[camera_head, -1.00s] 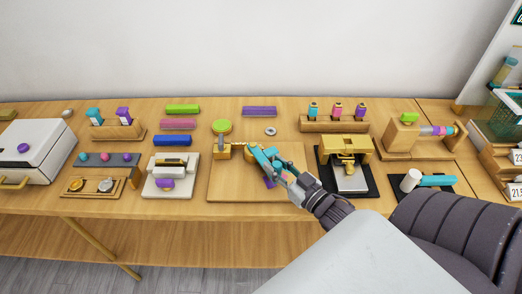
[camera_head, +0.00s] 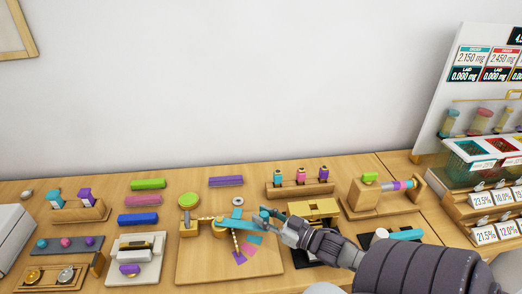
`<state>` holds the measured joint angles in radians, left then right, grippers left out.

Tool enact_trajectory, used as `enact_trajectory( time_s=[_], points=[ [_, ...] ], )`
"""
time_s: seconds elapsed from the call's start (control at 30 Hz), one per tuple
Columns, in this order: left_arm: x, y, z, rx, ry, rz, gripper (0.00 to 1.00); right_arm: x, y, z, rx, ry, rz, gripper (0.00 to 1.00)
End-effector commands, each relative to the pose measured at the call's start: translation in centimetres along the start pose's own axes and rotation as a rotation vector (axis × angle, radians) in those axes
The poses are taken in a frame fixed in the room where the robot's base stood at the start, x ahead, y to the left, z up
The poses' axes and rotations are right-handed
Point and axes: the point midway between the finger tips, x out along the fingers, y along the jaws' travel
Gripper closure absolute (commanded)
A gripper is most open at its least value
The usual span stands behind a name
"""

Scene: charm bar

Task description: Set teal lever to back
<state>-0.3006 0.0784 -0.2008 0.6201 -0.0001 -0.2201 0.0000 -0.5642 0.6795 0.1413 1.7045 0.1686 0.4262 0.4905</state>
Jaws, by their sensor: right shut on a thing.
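I cannot tell for certain that this bar is the teal lever. A wooden rack (camera_head: 300,190) behind holds a teal-topped piece (camera_head: 278,177), a pink one and a purple one, all upright. My left gripper is out of view.
A brass press (camera_head: 318,208) stands just right of the board, partly hidden by my right arm. Coloured bars lie at the back left. A display stand (camera_head: 480,110) rises at the right.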

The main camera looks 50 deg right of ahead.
Motion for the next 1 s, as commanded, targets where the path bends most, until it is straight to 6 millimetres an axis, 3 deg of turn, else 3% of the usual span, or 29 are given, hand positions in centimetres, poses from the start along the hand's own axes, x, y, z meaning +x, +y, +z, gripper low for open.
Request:
enact_trajectory(
  time_s=[0.3,0.87,0.9,1.0],
  points=[
    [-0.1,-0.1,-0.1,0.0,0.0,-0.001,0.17,0.8,1.7,0.0,-0.001,-0.001,0.004,1.0],
    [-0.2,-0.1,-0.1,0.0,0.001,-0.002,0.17,1.0,2.0,0.0,-0.001,-0.002,0.004,1.0],
    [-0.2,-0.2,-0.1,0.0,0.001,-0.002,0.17,1.0,2.0,0.0,-0.001,-0.002,0.004,0.64],
    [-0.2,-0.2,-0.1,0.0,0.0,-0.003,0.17,1.0,1.9,0.0,-0.001,-0.001,0.003,0.47]
  ],
)
